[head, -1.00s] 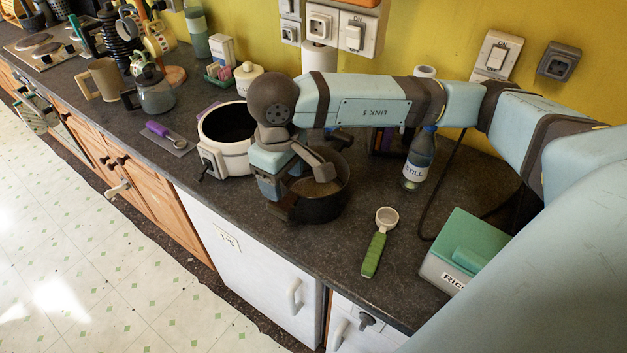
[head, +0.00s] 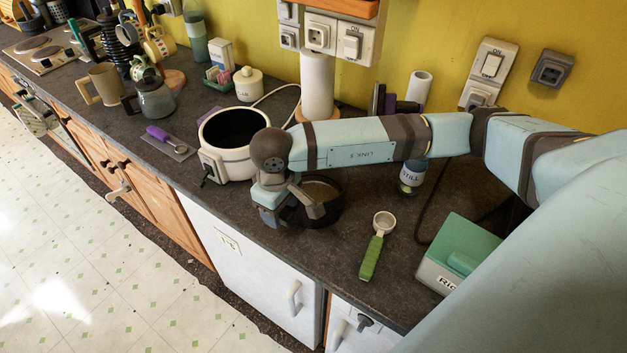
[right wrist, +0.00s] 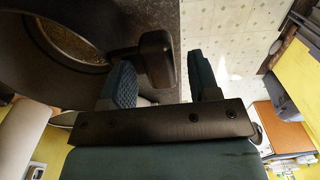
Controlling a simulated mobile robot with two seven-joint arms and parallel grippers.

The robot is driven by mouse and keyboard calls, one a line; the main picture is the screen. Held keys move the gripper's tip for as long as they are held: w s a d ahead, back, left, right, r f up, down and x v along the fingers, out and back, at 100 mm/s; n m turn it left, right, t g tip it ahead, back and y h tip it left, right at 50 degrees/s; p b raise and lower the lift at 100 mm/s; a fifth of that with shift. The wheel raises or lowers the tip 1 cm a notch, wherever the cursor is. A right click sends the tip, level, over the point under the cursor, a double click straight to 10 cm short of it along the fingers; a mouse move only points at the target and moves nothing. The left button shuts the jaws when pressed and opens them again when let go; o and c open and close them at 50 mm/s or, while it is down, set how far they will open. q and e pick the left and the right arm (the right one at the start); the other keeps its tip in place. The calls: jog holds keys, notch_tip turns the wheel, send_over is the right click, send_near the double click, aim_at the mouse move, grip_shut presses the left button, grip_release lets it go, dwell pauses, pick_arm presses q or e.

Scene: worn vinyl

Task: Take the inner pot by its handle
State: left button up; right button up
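The inner pot (head: 328,212) is a dark, round pot on the counter, partly hidden by my right arm. Grain-like contents show inside it in the right wrist view, where its dark rim (right wrist: 40,72) fills the upper left. Its black handle (right wrist: 155,58) sticks out between the fingers of my right gripper (right wrist: 164,75). The fingers are apart, with the handle nearer the left finger and a gap to the right one. In the head view my right gripper (head: 280,212) is low at the pot's left side. My left gripper is not in view.
The white cooker (head: 228,160) stands empty, close left of the pot. A green-handled scoop (head: 372,256), a rice box (head: 462,250) and a bottle (head: 411,176) lie or stand to the right. The counter's front edge is close to the gripper.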

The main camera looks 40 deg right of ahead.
grip_shut()
jog(key=shift+r, duration=0.1)
notch_tip(320, 180, up, 10)
jog(key=b, duration=0.2)
jog(key=shift+c, duration=2.4)
grip_release()
grip_shut()
